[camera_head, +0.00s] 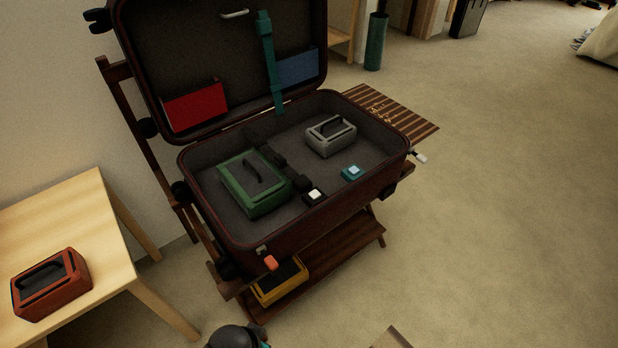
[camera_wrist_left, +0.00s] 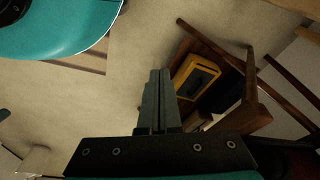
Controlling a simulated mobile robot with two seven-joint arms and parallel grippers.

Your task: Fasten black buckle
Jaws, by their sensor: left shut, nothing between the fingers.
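The open suitcase (camera_head: 345,211) rests on a wooden rack. Inside it, a black strap (camera_head: 280,161) runs between a green case and a grey case. A black buckle piece with a white button (camera_head: 314,196) lies near the strap's front end; I cannot tell whether it is joined to the strap's other part. A teal buckle piece (camera_head: 352,173) lies to its right. A teal strap (camera_head: 268,60) hangs down the open lid. My left gripper (camera_wrist_left: 157,73) is shut and empty in the left wrist view, above the floor beside the rack. My right gripper is not in view.
A green case (camera_head: 253,199) and a grey case (camera_head: 331,144) sit in the suitcase. A yellow case (camera_head: 281,291) is on the rack's lower shelf, also in the left wrist view (camera_wrist_left: 194,79). An orange case (camera_head: 72,280) stands on the table (camera_head: 75,215). Floor is clear at right.

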